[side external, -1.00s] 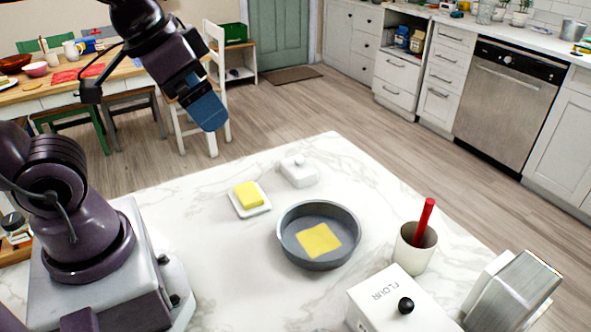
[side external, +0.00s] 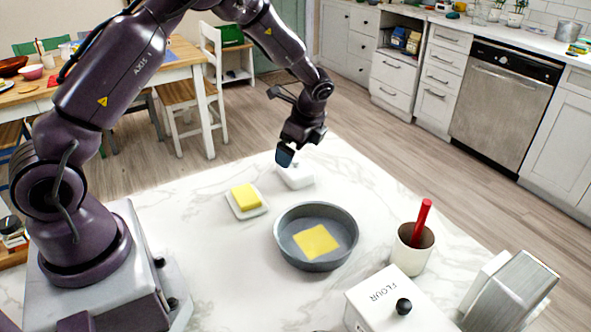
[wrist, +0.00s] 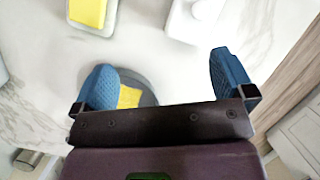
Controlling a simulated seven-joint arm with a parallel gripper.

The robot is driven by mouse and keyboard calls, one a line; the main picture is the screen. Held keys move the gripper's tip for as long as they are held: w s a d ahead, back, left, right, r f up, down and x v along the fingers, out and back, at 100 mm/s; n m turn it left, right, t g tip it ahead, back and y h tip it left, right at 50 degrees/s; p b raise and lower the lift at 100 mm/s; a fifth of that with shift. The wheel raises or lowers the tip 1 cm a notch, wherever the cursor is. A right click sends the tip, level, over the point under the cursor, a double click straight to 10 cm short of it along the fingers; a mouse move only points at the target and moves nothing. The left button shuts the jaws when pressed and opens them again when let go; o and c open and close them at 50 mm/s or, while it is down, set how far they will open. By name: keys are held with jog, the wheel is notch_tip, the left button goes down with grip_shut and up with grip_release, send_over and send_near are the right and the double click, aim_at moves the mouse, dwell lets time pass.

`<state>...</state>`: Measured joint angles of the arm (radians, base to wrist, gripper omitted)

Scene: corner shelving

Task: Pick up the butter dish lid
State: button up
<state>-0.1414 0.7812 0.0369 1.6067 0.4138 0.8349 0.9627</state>
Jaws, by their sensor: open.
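The white butter dish lid (side external: 296,178) sits on the marble counter behind the pan. In the wrist view the lid (wrist: 190,27) is at the top, with its knob (wrist: 201,10) showing, beyond my fingertips. My gripper (side external: 285,156) is above the lid's left side in the side view and partly covers it. In the wrist view my gripper (wrist: 160,77) has its two blue fingers wide apart with nothing between them. The butter dish base (side external: 247,209) with a yellow butter block (side external: 245,197) on it stands to the left of the lid.
A grey pan (side external: 345,248) with a yellow slice (side external: 316,242) stands in front of the lid. A crock (side external: 412,252) with a red-handled utensil, a flour box (side external: 385,306) and a metal object (side external: 512,292) are at the right. The counter's far edge lies just behind the lid.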

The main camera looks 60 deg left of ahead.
aim_at(297, 162)
jog(key=w+a+m+t+y, duration=0.1)
jog(key=w+a+m, duration=0.1)
jog(key=w+m, duration=0.25)
jog(key=shift+m, duration=0.55)
jog(key=x, duration=0.8)
jog(key=s+x, duration=0.1)
jog(key=x, duration=0.3)
jog(key=shift+d+f, duration=0.1)
jog(key=shift+f, duration=0.15)
jog(key=c, duration=0.9)
